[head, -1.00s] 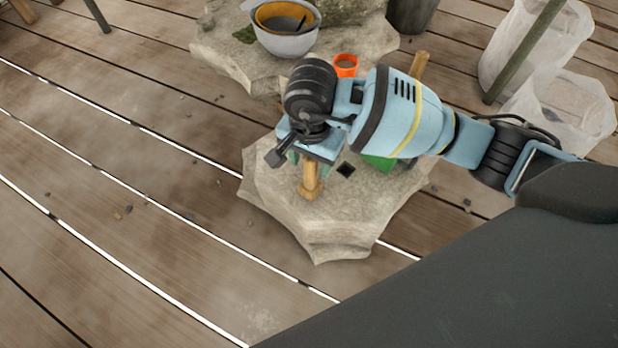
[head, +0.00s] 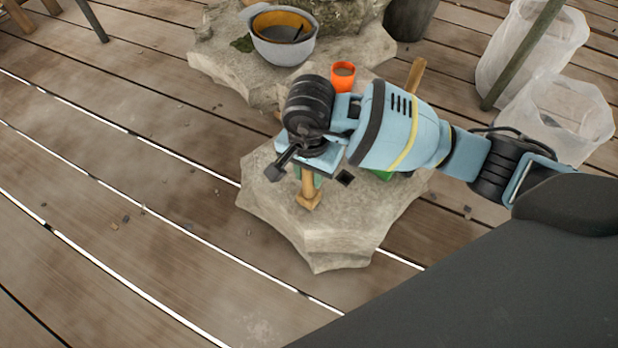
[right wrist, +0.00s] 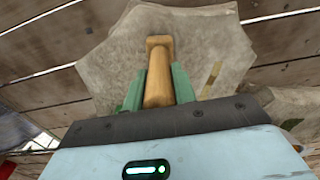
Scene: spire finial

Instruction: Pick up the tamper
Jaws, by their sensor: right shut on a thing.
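The tamper (head: 309,190) is a small light wooden tool with a wider block-like end. It stands roughly upright over the stone slab (head: 330,240); I cannot tell whether it touches the stone. My right gripper (head: 308,177) is above it, shut on its shaft, and hides its upper part in the head view. In the right wrist view the tamper (right wrist: 158,75) lies between the two green fingers of the gripper (right wrist: 158,87), its block end pointing away over the stone. My left gripper is not in view.
An orange cup (head: 343,78) and a grey bowl (head: 283,50) with a yellow-orange inside are on the stone behind. A wooden handle (head: 416,74) and a green object (head: 384,175) are partly hidden by my right arm. White bags (head: 560,115) stand right. The deck at left is mostly clear.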

